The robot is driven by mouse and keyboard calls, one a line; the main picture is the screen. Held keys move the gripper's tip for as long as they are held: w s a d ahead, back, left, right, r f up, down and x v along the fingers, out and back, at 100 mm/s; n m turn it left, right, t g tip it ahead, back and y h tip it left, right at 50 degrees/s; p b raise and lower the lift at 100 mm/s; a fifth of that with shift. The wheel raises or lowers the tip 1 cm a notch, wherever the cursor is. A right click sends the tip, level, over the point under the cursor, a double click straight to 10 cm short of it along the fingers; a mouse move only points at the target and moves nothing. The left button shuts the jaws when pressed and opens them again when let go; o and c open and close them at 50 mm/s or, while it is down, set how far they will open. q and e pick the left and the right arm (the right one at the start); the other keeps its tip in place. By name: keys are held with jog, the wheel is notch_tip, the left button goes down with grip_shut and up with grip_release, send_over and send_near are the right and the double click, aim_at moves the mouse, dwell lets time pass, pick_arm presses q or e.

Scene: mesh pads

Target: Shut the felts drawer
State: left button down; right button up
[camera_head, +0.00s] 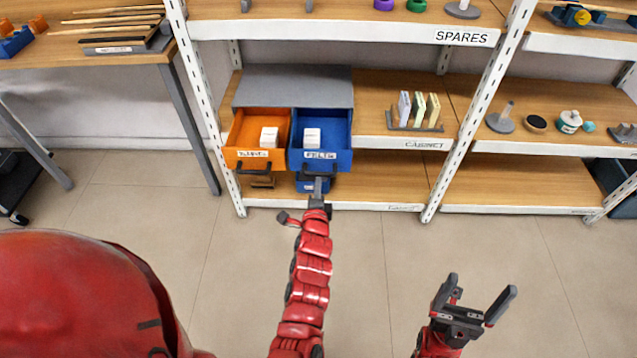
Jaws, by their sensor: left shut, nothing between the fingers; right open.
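The blue felts drawer (342,160) stands pulled out of a grey cabinet (293,88) on the middle shelf. Its front bears the label FELTS and a dark handle, and a small white box (312,136) lies inside. My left gripper (319,186) is shut and empty, at the lower front of the blue drawer by its handle. I cannot tell whether it touches the drawer. My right gripper (480,300) is open and empty, low at the right above the floor, well away from the drawer.
An orange drawer (239,155) beside the blue one is also pulled out, with a small white box (269,137) in it. Upright packets (420,108) stand in a rack to the right on the same shelf. White shelf posts flank the bay. The floor in front is clear.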

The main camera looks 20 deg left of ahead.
aim_at(321, 145)
pick_arm(q)
jog(key=shift+x, duration=0.8)
jog(key=shift+r, duration=0.1)
jog(key=shift+w+a+b, duration=0.1)
jog(key=shift+w+b, duration=0.3)
jog(key=shift+w, duration=0.05)
jog(key=r+b+x, duration=0.1)
jog(key=b+x, duration=0.1)
jog(key=x, duration=0.3)
jog(key=r+b+x, duration=0.1)
jog(key=b+x, duration=0.2)
jog(key=x, duration=0.2)
jog(key=r+b+x, duration=0.1)
jog(key=b+x, duration=0.2)
jog(key=x, duration=0.3)
jog(key=shift+w+a+r, duration=0.1)
jog(key=shift+w+a, duration=0.15)
jog(key=shift+a, duration=0.05)
jog(key=shift+w+a+r, duration=0.1)
jog(key=shift+w+a, duration=0.05)
jog(key=shift+w, duration=0.45)
jog(key=shift+a+r, duration=0.1)
jog(key=shift+r, duration=0.25)
